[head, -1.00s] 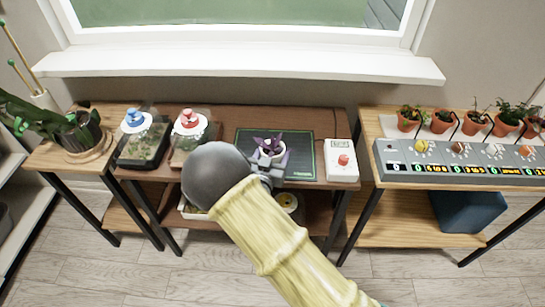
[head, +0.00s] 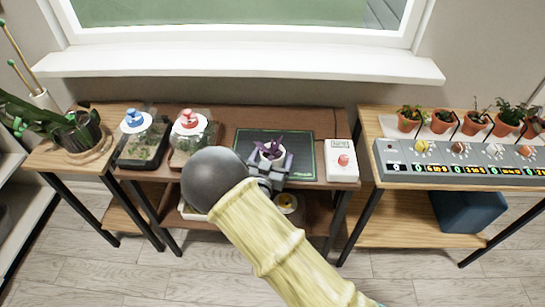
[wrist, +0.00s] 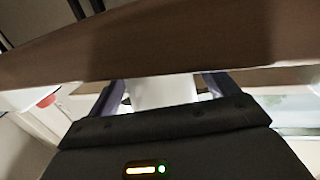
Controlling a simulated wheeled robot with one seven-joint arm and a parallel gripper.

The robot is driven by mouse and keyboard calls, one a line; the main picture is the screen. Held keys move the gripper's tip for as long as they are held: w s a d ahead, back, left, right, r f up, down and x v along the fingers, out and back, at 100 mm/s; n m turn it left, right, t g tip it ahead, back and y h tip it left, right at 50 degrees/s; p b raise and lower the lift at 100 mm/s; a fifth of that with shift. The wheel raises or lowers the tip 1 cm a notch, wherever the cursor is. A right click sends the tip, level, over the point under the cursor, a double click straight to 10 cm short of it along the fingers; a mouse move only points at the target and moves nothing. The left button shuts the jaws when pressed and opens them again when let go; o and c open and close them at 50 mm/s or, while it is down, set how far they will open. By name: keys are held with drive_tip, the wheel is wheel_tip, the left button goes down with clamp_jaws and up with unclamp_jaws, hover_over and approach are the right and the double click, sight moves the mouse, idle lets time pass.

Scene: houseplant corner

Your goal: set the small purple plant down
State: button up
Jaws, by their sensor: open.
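The small purple plant (head: 268,148) stands in a white pot on the dark green mat (head: 303,150) on the middle table. My gripper (head: 270,162) is open, with one finger on each side of the pot. In the wrist view the white pot (wrist: 162,90) shows between the two finger tips of my gripper (wrist: 160,92). Its upper part is hidden there by a brown bar across the picture. Whether a finger still touches the pot I cannot tell.
A white box with a red button (head: 342,160) stands right of the mat. Two clear-lidded boxes with a blue knob (head: 134,120) and a red knob (head: 188,121) stand left. Several potted plants and a grey control panel (head: 455,160) occupy the right table.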

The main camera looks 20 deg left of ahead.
drive_tip(key=s, duration=1.2)
drive_tip(key=shift+d+r, duration=0.15)
drive_tip(key=shift+r, duration=0.2)
drive_tip(key=shift+s, duration=0.1)
